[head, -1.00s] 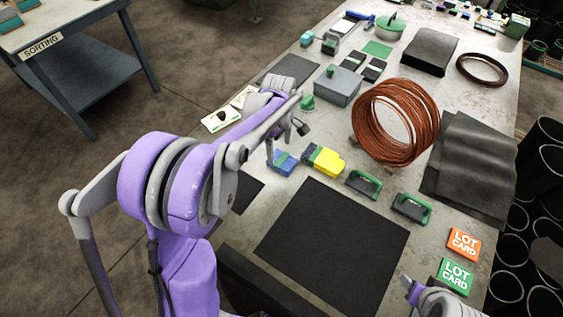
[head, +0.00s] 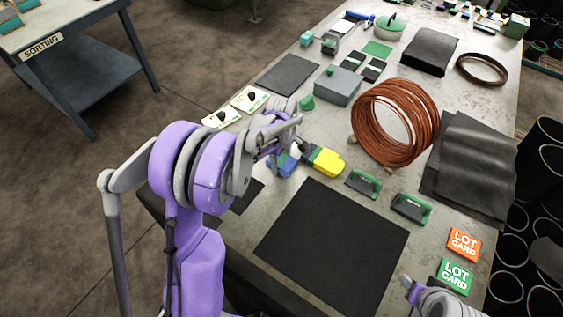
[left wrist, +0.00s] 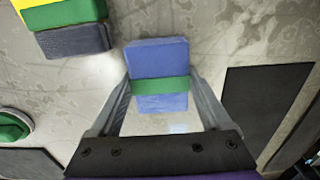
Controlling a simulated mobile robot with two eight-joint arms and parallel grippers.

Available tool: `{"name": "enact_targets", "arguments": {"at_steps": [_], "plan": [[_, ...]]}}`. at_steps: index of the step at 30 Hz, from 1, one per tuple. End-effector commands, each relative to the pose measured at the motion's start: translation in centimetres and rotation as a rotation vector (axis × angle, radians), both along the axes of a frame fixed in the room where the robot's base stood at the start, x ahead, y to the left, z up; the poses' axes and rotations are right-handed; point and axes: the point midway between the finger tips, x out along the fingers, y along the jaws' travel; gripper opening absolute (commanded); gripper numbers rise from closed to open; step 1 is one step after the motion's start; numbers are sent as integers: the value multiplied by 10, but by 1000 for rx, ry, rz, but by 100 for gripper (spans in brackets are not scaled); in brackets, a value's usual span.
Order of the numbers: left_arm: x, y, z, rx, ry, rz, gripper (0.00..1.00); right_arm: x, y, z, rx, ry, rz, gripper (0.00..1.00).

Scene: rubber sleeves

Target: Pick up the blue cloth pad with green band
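The blue pad with the green band (left wrist: 160,86) lies on the table between my left gripper's fingers in the left wrist view. In the head view, the pad (head: 276,168) is partly hidden by the left gripper (head: 281,146). In the left wrist view, the left gripper (left wrist: 160,80) is open, with one finger along each side of the pad. The fingertips are very close to its sides; I cannot tell whether they touch. My right gripper (head: 412,288) shows only in part at the bottom right of the head view, away from the pad.
A yellow, green and dark pad (head: 325,160) lies just right of the blue pad. Black mats (head: 332,245) lie nearer.

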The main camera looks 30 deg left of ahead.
Motion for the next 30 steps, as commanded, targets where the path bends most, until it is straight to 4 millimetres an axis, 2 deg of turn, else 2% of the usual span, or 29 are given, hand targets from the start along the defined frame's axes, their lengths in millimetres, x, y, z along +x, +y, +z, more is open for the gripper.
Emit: {"name": "enact_targets", "arguments": {"at_steps": [1,6,8,9,17,30], "plan": [[0,0,0,0,0,0,66,0,0,0,0,0,0,50],[0,0,0,0,0,0,35,0,0,0,0,0,0,50],[0,0,0,0,0,0,26,0,0,0,0,0,0,50],[0,0,0,0,0,0,17,0,0,0,0,0,0,50],[0,0,7,0,0,0,17,0,0,0,0,0,0,50],[0,0,86,0,0,0,17,1,0,4,0,-3,0,50]]}}
